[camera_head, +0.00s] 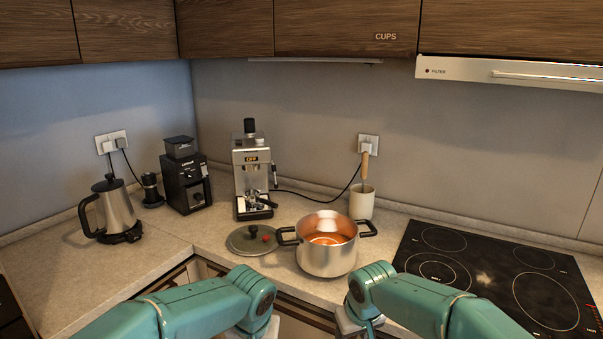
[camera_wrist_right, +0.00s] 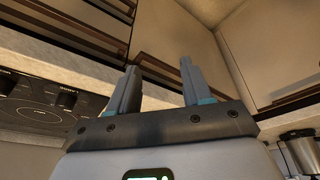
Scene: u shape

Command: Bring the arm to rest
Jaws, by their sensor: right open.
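My left arm (camera_head: 205,305) and my right arm (camera_head: 415,303), both teal, come in at the bottom of the head view, bent down at the counter's front edge. My right gripper (camera_wrist_right: 160,66) shows in the right wrist view with its two grey fingers apart and nothing between them. My left gripper's fingers are hidden below the left arm in the head view. Neither arm is seen to hold anything.
A steel pot (camera_head: 327,258) with reddish contents stands on the counter just beyond my arms, its lid (camera_head: 247,240) beside it. A kettle (camera_head: 117,210), grinder (camera_head: 186,185), espresso machine (camera_head: 252,165) and utensil holder (camera_head: 361,205) stand behind. A cooktop (camera_head: 485,270) is at right.

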